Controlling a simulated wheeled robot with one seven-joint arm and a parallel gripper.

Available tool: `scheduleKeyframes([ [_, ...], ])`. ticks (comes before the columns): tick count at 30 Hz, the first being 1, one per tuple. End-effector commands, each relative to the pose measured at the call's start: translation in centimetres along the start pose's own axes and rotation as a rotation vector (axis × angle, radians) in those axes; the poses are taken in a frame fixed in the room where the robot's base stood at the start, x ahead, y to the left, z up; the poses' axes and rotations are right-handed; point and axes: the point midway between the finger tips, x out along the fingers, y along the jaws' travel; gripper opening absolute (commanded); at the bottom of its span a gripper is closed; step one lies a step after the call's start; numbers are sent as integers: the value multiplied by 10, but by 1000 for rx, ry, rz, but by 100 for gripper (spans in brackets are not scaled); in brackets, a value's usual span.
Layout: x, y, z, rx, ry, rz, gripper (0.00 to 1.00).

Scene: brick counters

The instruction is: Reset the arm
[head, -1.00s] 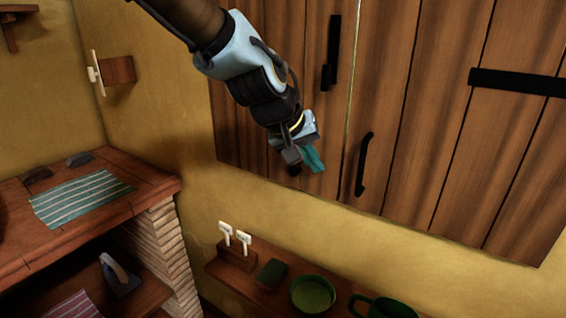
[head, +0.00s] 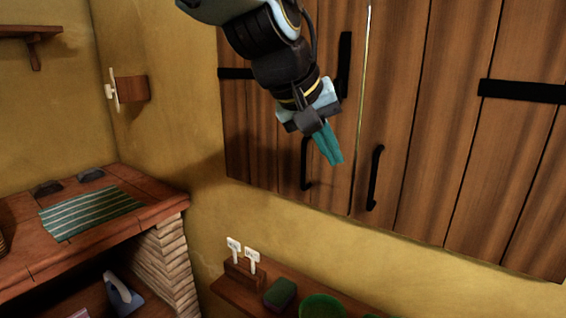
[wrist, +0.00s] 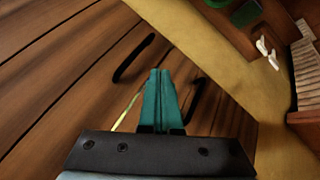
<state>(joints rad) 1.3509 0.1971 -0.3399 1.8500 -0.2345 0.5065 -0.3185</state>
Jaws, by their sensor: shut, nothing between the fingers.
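My gripper (head: 330,148) has teal fingers and hangs from my arm at the upper middle of the head view, in front of a wooden wall cabinet (head: 420,130). The fingers are together and empty, pointing down. In the wrist view my gripper (wrist: 160,76) shows its two teal fingers side by side, between the two black door handles. The right handle (head: 374,178) and the left handle (head: 306,164) show in the head view, and the doors look shut. I cannot tell how far the fingers are from the doors.
Below the cabinet a wooden shelf (head: 228,292) holds two white-tagged sticks (head: 251,254), a dark green block (head: 280,293) and a green bowl (head: 321,305). At the left, a brick-sided counter (head: 150,212) carries a striped cloth (head: 92,212). An iron (head: 122,293) stands below it.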

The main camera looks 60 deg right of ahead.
Motion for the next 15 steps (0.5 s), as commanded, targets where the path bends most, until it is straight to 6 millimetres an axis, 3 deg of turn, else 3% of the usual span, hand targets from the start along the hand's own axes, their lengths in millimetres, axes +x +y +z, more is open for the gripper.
scheduleKeyframes([
  [8,-1,-5,-1,-5,2,-6,0],
  [11,-3,-27,-7,-24,10,-32,0],
  [15,-11,-93,-17,-83,30,-109,0],
])
